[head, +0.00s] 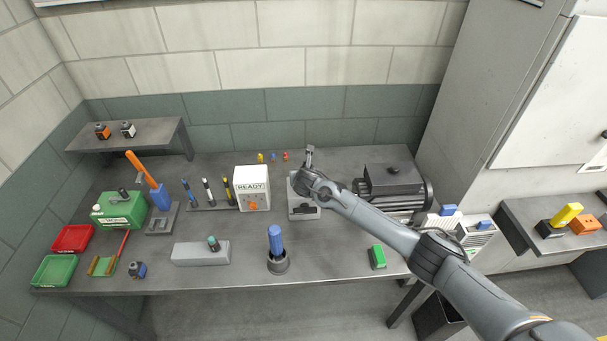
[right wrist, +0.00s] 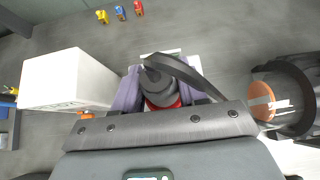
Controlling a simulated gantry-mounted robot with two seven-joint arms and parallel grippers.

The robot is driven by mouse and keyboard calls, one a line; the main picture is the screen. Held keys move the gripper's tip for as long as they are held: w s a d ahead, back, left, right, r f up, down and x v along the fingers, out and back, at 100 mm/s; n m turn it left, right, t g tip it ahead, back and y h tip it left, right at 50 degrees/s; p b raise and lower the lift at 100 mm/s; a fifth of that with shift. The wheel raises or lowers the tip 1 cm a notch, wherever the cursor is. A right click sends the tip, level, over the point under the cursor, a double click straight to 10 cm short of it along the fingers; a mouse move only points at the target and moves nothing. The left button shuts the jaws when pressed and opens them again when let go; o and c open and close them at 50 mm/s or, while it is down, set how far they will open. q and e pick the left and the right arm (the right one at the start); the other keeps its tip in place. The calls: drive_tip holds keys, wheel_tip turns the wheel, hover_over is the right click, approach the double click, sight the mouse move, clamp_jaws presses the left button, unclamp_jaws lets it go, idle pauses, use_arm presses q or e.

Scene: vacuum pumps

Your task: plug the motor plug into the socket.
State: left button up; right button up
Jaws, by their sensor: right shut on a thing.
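My right gripper (head: 306,184) reaches in from the right, over a pale grey block (head: 302,211) at the middle back of the bench. In the right wrist view my right gripper (right wrist: 163,96) is shut on a dark plug (right wrist: 160,86) with a red ring below it. A black cable (right wrist: 205,76) curves from the plug's top toward the right. The dark finned motor (head: 395,187) stands right of the block. I cannot identify the socket for certain; the area under the plug is hidden, so I cannot tell whether the plug is seated. My left gripper is not in view.
A white READY box (head: 250,184) with an orange knob (head: 253,206) stands close left of the block. A blue-handled tool (head: 275,240) stands upright in front. Bench space between it and the green block (head: 377,257) is clear.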

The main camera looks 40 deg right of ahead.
drive_tip(key=shift+f, duration=0.3)
idle(0.5)
drive_tip(key=o, duration=1.2)
drive_tip(key=shift+o, duration=0.2)
drive_tip(key=shift+r, duration=0.1)
drive_tip(key=shift+s+a+r, duration=0.25)
drive_tip(key=shift+s+r, duration=0.05)
drive_tip(key=shift+s, duration=0.1)
drive_tip(key=v, duration=0.9)
drive_tip(key=shift+s+r, duration=0.2)
drive_tip(key=shift+a, duration=0.1)
